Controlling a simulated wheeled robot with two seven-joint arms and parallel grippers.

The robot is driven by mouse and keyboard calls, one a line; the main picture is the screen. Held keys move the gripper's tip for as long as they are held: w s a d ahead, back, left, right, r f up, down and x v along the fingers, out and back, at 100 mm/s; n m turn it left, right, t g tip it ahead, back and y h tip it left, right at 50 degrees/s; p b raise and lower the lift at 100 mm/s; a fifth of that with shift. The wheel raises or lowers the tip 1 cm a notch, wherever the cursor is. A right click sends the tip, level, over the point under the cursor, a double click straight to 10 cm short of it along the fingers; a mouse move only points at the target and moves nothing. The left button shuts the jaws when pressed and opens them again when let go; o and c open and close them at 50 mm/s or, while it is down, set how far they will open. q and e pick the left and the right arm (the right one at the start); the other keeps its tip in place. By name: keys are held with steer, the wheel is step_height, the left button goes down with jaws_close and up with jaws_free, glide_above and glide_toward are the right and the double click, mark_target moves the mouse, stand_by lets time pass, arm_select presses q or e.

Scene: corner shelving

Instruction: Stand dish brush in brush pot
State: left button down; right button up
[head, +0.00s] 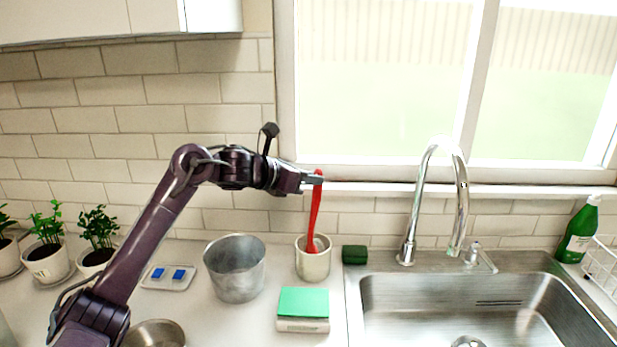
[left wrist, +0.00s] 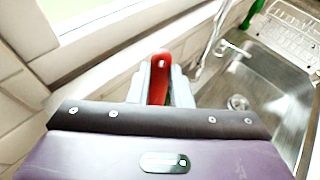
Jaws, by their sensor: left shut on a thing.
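The red dish brush (head: 315,215) stands nearly upright, tilted slightly, with its lower end inside the mouth of the light-coloured brush pot (head: 313,264). The pot stands on the counter left of the sink. My left gripper (head: 316,178) is shut on the top of the brush's handle, above the pot. In the left wrist view the red handle (left wrist: 159,80) shows between the two fingers. The brush's lowest part is hidden by the pot wall, so I cannot tell whether it touches the bottom. My right gripper is not in view.
A grey metal bucket (head: 235,268) stands left of the pot. A green-topped box (head: 303,303) lies in front, and a dark green sponge (head: 354,255) lies to its right. The faucet (head: 410,225) and sink (head: 400,290) are further right. Potted plants stand far left.

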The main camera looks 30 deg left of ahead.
arm_select(q)
steer(key=shift+f, duration=0.25)
steer(key=c, duration=1.2)
jaws_free()
steer(key=shift+c, duration=0.2)
steer(key=b+v, duration=0.3)
steer(key=v, duration=0.4)
steer(key=shift+s+r, duration=0.15)
steer(key=shift+s, duration=0.2)
steer(key=shift+a, duration=0.15)
